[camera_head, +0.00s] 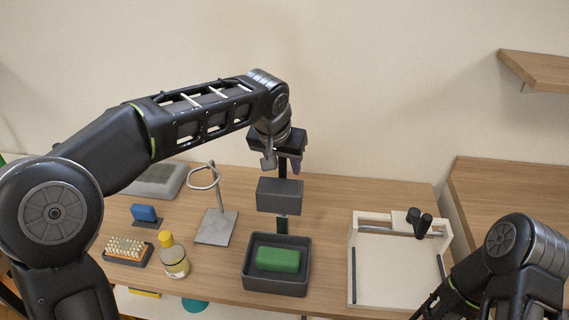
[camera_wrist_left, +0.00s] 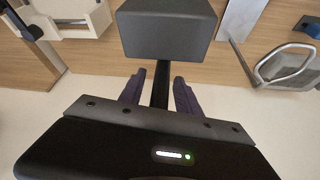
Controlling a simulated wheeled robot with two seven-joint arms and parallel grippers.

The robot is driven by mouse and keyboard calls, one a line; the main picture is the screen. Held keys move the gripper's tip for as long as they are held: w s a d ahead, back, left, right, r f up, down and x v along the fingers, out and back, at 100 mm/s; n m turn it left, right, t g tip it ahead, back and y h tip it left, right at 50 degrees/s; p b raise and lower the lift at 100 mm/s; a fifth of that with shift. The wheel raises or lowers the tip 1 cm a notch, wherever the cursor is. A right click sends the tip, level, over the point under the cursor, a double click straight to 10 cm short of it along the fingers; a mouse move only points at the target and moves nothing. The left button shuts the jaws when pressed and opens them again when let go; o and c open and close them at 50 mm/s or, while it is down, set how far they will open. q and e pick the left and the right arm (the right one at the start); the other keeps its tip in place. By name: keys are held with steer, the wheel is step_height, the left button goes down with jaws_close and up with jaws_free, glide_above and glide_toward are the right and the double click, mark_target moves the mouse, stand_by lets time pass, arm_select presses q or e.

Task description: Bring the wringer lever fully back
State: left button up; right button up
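The wringer stands on the wooden table with a dark grey tray (camera_head: 247,284) at its foot. A green sponge (camera_head: 278,259) lies in the tray. A grey block (camera_head: 280,195) hangs above the sponge, clear of it; it also shows in the left wrist view (camera_wrist_left: 166,30). A black upright lever (camera_head: 283,170) rises behind the block. My left gripper (camera_head: 288,162) is at the lever's upper part. In the left wrist view its two dark purple fingers (camera_wrist_left: 160,92) stand on either side of the lever (camera_wrist_left: 161,88), with small gaps showing. My right gripper is out of view.
A metal ring stand (camera_head: 215,227), a yellow-capped bottle (camera_head: 175,262), a brush (camera_head: 128,250) and a blue item (camera_head: 145,214) stand left of the wringer. A white frame (camera_head: 398,270) with a black handle lies to the right. A wall shelf (camera_head: 540,70) is at upper right.

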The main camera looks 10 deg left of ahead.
mark_target(280, 179)
arm_select(q)
steer(key=b+v, duration=0.1)
steer(key=v, duration=0.6)
steer(key=shift+s+r, duration=0.2)
steer(key=shift+r, duration=0.05)
